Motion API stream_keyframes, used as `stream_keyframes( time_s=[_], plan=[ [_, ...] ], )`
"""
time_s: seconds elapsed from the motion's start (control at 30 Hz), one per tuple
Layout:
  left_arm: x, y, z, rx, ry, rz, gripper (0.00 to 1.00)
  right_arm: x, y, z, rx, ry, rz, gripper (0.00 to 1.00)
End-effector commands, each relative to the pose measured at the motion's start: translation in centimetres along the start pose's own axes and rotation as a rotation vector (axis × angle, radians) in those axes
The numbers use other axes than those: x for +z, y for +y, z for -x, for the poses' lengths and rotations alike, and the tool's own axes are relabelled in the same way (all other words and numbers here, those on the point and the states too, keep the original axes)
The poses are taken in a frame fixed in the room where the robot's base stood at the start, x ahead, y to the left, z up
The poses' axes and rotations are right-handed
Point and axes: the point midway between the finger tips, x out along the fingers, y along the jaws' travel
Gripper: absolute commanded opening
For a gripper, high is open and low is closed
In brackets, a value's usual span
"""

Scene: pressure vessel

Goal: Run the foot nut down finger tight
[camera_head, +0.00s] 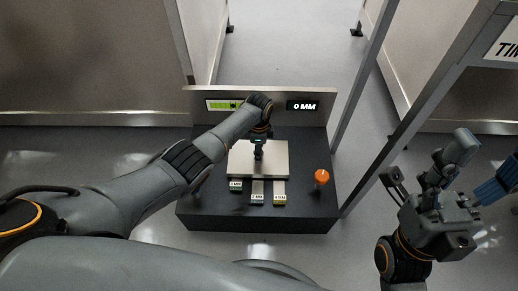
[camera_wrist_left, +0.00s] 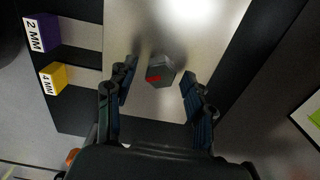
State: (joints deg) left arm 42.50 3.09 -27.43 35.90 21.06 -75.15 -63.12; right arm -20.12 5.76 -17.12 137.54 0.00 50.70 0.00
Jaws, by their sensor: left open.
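The foot nut (camera_wrist_left: 160,71) is a dark grey hexagon with a red mark on it, on a pale metal plate (camera_wrist_left: 143,22). In the left wrist view it lies between the two spread fingers of my left gripper (camera_wrist_left: 158,92), touching neither. In the head view my left gripper (camera_head: 259,152) points down over the middle of the plate (camera_head: 273,170) and hides the nut. Whether the nut is seated against the plate cannot be told. My right gripper (camera_head: 462,180) is off to the right, away from the fixture.
A dark base (camera_head: 205,216) carries the plate. An orange knob (camera_head: 322,176) stands at right. The rear panel has a 0 MM display (camera_head: 303,106) and a green bar display (camera_head: 221,104).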

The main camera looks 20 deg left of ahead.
Motion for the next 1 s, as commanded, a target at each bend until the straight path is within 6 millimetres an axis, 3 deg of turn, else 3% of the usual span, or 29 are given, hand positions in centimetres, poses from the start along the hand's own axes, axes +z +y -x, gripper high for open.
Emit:
stream_keyframes(
  time_s=[0.17, 0.37, 0.8, 1.0],
  plan=[
    [0.1, 0.0, 0.3, 0.0, -0.001, 0.001, 0.53, -0.1, 0.1, 0.0, 0.002, 0.002, 0.002, 0.67],
    [0.0, -0.1, 2.2, -0.002, 0.001, 0.0, 0.53, 0.0, 0.0, 0.0, 0.001, 0.001, 0.001, 0.67],
    [0.0, -0.1, 10.2, -0.003, 0.001, -0.001, 0.53, 0.0, 0.0, 0.0, 0.0, 0.001, 0.0, 0.67],
    [0.0, 0.0, 11.8, -0.001, 0.0, -0.001, 0.53, 0.0, 0.0, 0.0, 0.0, 0.001, 0.0, 0.67]
  ],
)
